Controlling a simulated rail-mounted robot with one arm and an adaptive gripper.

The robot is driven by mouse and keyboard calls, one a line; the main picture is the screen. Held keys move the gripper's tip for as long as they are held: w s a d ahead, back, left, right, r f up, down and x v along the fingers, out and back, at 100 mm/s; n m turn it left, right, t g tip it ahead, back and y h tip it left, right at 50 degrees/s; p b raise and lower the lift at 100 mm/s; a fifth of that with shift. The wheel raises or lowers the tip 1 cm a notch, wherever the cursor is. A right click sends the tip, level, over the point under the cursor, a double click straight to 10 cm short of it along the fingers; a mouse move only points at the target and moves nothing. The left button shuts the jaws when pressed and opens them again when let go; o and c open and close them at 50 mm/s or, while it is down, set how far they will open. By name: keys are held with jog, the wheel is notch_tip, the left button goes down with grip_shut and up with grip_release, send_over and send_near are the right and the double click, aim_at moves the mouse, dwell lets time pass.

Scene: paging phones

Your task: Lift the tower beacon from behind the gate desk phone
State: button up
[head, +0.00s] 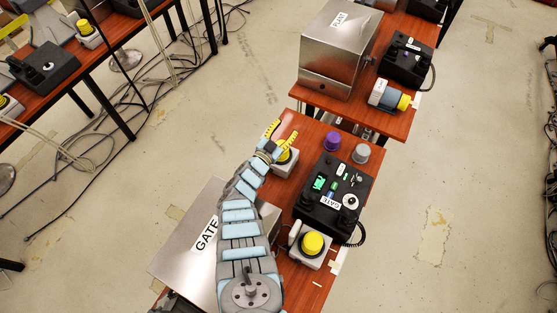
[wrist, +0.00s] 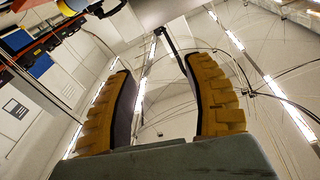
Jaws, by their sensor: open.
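The gate desk phone (head: 335,193) is black, with a white GATE label, and sits on the wooden gate table. Just beyond its far end stand a purple cylinder (head: 332,141) and a grey cylinder (head: 361,153), side by side. I cannot tell which of them is the tower beacon. My gripper (head: 281,132) is to the left of the purple cylinder, near the table's far left corner. Its yellow fingers are spread, and nothing is between them in the wrist view (wrist: 160,95).
A yellow-button box (head: 285,160) is beside my gripper; another (head: 311,246) stands in front of the phone. A metal GATE box (head: 195,258) is at left. The plant table (head: 330,102) beyond holds a metal box (head: 337,50), a phone (head: 407,60) and a yellow-capped device (head: 389,96).

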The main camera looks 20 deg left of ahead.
jog(key=a+f+b, duration=0.1)
jog(key=a, duration=0.1)
jog(key=a+f+n+g+y+b, duration=0.1)
jog(key=a+f, duration=0.1)
jog(key=a, duration=0.1)
jog(key=a+f+n+g+y+b, duration=0.1)
jog(key=a+f, duration=0.1)
jog(key=shift+a+f, duration=0.15)
jog(key=shift+a, duration=0.15)
jog(key=s+a+f+n+g, duration=0.2)
jog(key=s+a+f, duration=0.1)
jog(key=s, duration=0.1)
jog(key=shift+y, duration=0.3)
jog(key=shift+d+b+x, duration=0.15)
jog(key=shift+b+x, duration=0.5)
jog(key=shift+x, duration=0.7)
jog(key=shift+d+b+x, duration=0.2)
jog(key=shift+b+x, duration=0.45)
jog(key=shift+x, duration=0.7)
jog(key=shift+w+d+f+g+b, duration=0.1)
jog(key=shift+w+f+g+b, duration=0.1)
jog(key=shift+w+b, duration=0.3)
jog(key=shift+w+d+f+g+b, duration=0.1)
jog(key=shift+w+f+b, duration=0.15)
jog(key=shift+w+b, duration=0.25)
jog(key=shift+s, duration=0.1)
jog(key=shift+a, duration=0.1)
grip_shut()
